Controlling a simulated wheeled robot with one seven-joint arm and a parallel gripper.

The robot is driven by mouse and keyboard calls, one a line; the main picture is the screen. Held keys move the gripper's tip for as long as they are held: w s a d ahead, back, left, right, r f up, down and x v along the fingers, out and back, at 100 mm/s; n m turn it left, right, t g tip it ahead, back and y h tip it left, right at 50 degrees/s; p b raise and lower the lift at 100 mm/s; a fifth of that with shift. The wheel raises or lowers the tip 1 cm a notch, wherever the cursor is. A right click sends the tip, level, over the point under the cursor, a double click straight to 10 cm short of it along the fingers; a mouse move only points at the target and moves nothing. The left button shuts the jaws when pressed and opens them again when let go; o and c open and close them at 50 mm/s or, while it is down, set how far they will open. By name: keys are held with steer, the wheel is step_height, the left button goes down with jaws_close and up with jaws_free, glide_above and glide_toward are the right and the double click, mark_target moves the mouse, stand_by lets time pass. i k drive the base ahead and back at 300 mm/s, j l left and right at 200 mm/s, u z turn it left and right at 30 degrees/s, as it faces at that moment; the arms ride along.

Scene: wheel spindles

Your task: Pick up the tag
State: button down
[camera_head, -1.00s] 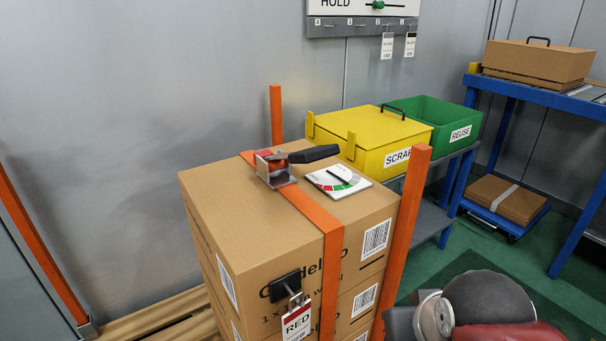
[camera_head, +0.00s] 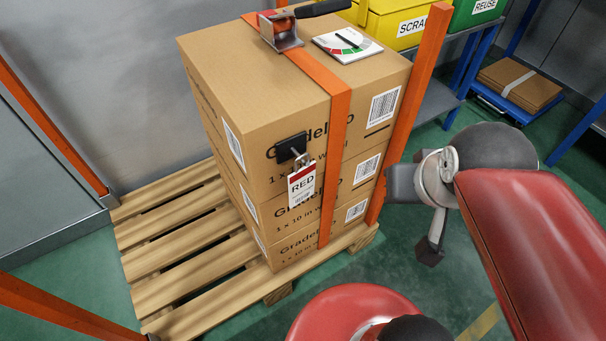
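The tag (camera_head: 302,186) is a white card with a red top band reading RED. It hangs from a hook on a black holder (camera_head: 291,148) on the front face of the strapped carton stack (camera_head: 262,190). My gripper (camera_head: 430,250) is to the right of the stack, apart from the tag. One dark-tipped finger points down. The other finger cannot be made out, so its opening is unclear. Nothing shows held in it.
A yellow SCRAP bin (camera_head: 395,22) and green REUSE bin (camera_head: 475,12) stand behind.

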mark_target(301, 183)
steer(key=k+l, duration=0.1)
steer(key=k, duration=0.9)
